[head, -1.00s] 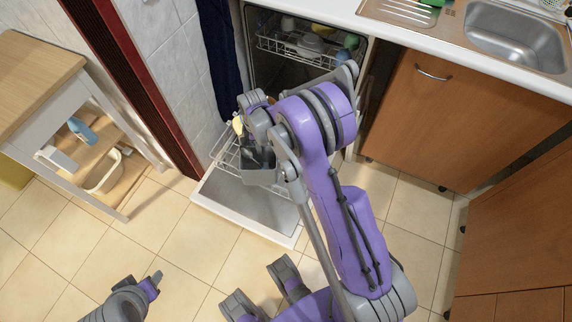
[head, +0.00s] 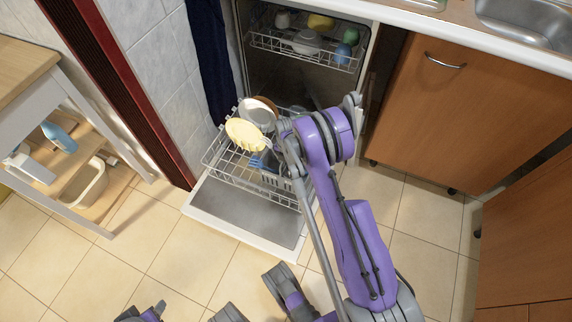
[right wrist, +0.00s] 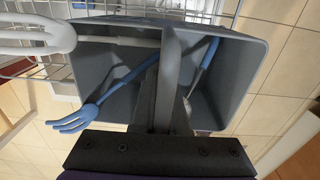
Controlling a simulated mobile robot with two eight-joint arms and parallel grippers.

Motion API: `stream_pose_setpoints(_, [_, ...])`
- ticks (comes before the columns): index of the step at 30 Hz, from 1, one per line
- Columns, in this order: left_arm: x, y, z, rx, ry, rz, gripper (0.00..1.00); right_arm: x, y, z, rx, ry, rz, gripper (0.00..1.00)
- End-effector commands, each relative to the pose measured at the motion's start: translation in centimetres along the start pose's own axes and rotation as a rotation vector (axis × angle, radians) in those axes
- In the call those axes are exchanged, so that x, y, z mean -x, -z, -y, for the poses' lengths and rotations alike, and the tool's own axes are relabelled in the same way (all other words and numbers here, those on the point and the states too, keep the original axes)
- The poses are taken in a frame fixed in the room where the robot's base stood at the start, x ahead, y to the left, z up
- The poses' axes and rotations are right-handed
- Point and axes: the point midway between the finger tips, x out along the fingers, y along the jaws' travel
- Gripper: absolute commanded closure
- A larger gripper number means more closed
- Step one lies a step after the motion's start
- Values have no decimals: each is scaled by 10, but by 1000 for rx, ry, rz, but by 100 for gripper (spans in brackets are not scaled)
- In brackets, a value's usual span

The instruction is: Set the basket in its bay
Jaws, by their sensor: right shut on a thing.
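In the right wrist view my right gripper (right wrist: 165,112) is shut on the upright handle of a grey cutlery basket (right wrist: 238,75). A blue fork (right wrist: 120,90) and another utensil with a blue handle (right wrist: 208,55) lie in the basket. White rack wires (right wrist: 215,8) show beside its far edge. In the head view my right arm hides most of the basket, at the lower rack (head: 225,170) of the open dishwasher. I cannot tell whether the basket touches the rack floor or where its bay is. My left gripper (head: 152,313) is cut off at the bottom edge.
A yellow dish (head: 245,134) and a white plate (head: 257,113) stand in the lower rack. The upper rack (head: 290,48) holds several dishes. The lowered door (head: 245,212) lies below. A wooden cabinet (head: 470,110) stands right, a side table (head: 35,75) left.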

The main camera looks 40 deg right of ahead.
Motion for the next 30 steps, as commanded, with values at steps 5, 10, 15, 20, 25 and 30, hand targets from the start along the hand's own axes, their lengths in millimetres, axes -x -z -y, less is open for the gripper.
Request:
stream_pose_setpoints(5, [0, 0, 0, 0, 0, 0, 50, 1, 0, 0, -2, -1, 0, 100])
stream_pose_setpoints(10, [-3, -1, 0, 0, 0, 1, 50, 0, -1, -1, -4, -23, -1, 100])
stream_pose_setpoints(15, [-11, -3, 0, 0, 0, 3, 50, -10, -1, -1, -3, -21, -1, 100])
stream_pose_setpoints(20, [-22, -6, 0, 0, 0, 7, 50, -24, -1, -1, -3, -20, -1, 100])
stream_pose_setpoints(25, [-35, -9, 0, 0, 0, 10, 50, -42, -1, -1, -3, -20, -1, 100])
stream_pose_setpoints(30, [-44, -11, 0, 0, 0, 12, 50, -54, -1, -1, -3, -21, -1, 100])
